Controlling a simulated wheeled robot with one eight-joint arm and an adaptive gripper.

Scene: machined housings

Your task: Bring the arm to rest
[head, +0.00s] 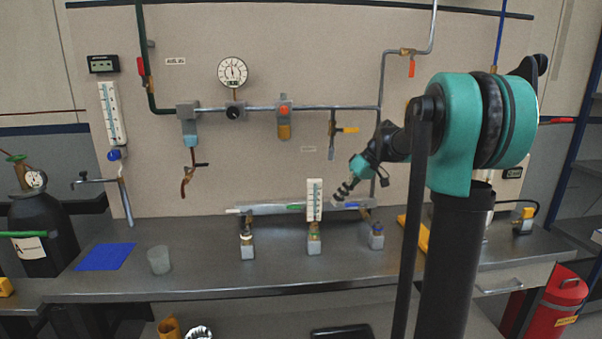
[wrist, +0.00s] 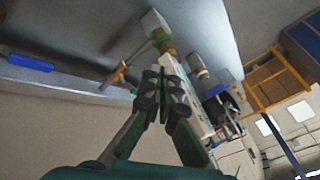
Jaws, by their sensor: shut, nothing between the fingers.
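My gripper (head: 343,190) hangs in front of the wall panel, above the back of the bench, just right of a white scale tube (head: 314,200). In the wrist view my gripper (wrist: 165,88) has its dark green fingers drawn together at the tips, with nothing seen between them. My arm reaches in from the right with its large teal joint raised. Whether the fingertips touch the grey bar behind them cannot be told.
The grey bench (head: 190,265) carries several valve blocks, a blue mat (head: 104,257) and a clear cup (head: 159,260). Pipes, a round gauge (head: 232,72) and valves line the wall. A black cylinder (head: 42,232) stands left; a red canister (head: 558,305) stands lower right.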

